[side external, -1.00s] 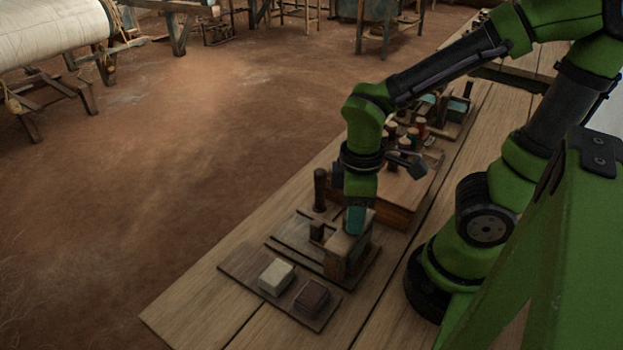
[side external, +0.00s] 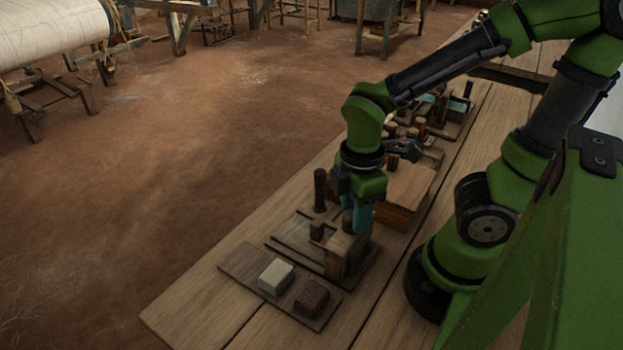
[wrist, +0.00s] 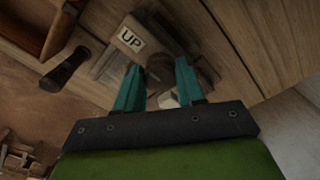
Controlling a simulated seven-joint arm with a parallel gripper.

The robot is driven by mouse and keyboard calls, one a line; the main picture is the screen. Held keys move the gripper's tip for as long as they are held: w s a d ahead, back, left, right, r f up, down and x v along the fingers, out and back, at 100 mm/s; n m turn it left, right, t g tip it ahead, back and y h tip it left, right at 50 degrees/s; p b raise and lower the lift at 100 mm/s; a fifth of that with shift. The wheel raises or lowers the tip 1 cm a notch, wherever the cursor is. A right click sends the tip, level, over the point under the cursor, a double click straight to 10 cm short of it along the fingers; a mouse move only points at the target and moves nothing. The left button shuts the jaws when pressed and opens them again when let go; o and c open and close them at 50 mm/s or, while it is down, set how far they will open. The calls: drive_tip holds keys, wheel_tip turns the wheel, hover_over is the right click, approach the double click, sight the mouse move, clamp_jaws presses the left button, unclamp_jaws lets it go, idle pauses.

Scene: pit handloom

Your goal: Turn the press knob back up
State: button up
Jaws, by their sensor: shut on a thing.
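The wooden press (side external: 337,264) stands on a dark base on the bench, under my gripper (side external: 354,218) in the side view. In the wrist view the two teal fingers of my gripper (wrist: 158,72) point at the top of the press, spread apart with the press knob (wrist: 162,76) between them. A pale label reading "UP" (wrist: 131,38) lies just beyond the left finger. My gripper is shut on the knob.
A board with a cream block (side external: 276,277) and a dark brown block (side external: 311,298) lies in front of the press. A dark upright post (side external: 320,188) stands close behind it. A wooden box (side external: 405,195) is further back. The near bench end is clear.

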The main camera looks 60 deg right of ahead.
sight(350, 213)
drive_tip(key=o, duration=1)
drive_tip(key=shift+o, duration=0.2)
drive_tip(key=shift+r, duration=0.1)
wheel_tip(350, 213, up, 17)
drive_tip(key=w+f+m+t, duration=0.1)
drive_tip(key=m+t, duration=0.1)
drive_tip(key=m, duration=0.3)
drive_tip(key=w+f+m+t+y, duration=0.1)
drive_tip(key=w+m+t, duration=0.1)
drive_tip(key=m, duration=0.3)
drive_tip(key=w+d+f+m+t+y, duration=0.1)
drive_tip(key=f+m+t, duration=0.1)
drive_tip(key=m, duration=0.3)
drive_tip(key=shift+w+t, duration=0.15)
drive_tip(key=shift+t, duration=0.45)
